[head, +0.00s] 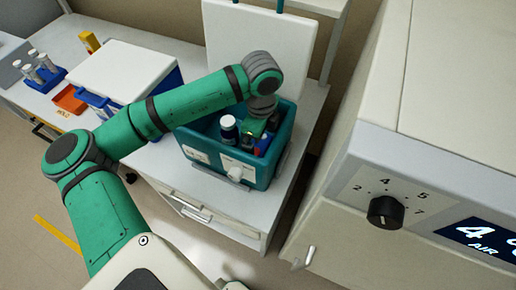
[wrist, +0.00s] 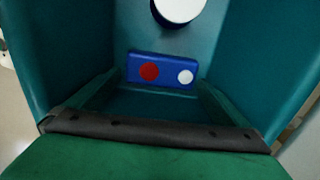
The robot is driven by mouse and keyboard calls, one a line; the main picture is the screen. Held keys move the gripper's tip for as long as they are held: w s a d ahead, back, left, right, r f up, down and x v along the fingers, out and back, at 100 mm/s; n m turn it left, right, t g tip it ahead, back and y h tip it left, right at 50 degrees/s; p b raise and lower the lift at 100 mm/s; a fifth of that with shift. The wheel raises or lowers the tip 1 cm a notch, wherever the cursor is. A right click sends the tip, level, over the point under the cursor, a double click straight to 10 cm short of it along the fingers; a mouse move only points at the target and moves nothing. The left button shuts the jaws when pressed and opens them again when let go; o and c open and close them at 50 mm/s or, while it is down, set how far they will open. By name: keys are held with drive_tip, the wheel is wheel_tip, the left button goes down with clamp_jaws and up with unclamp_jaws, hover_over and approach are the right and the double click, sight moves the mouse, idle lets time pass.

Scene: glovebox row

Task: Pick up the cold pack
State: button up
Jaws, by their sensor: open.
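A small blue block with a red dot and a white dot, which looks like the cold pack (wrist: 162,69), lies inside the teal tub in the wrist view. In the head view a bit of blue (head: 264,143) shows beside my gripper (head: 252,132), probably the same pack. My gripper is down inside the tub (head: 205,157), open and empty. In the wrist view its two green fingers reach toward the left and right ends of the pack; whether they touch it I cannot tell.
A bottle with a white cap (head: 229,121) stands in the tub, left of my gripper. A white-lidded blue cooler (head: 120,72), an orange tray (head: 70,99) and a blue tube rack (head: 45,78) are on the bench. A large cabinet with a dial (head: 385,212) stands close on the right.

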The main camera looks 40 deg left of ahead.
sight(261, 149)
drive_tip(key=shift+f, duration=1.35)
drive_tip(key=shift+c, duration=0.6)
drive_tip(key=c, duration=0.8)
drive_tip(key=shift+o, duration=0.2)
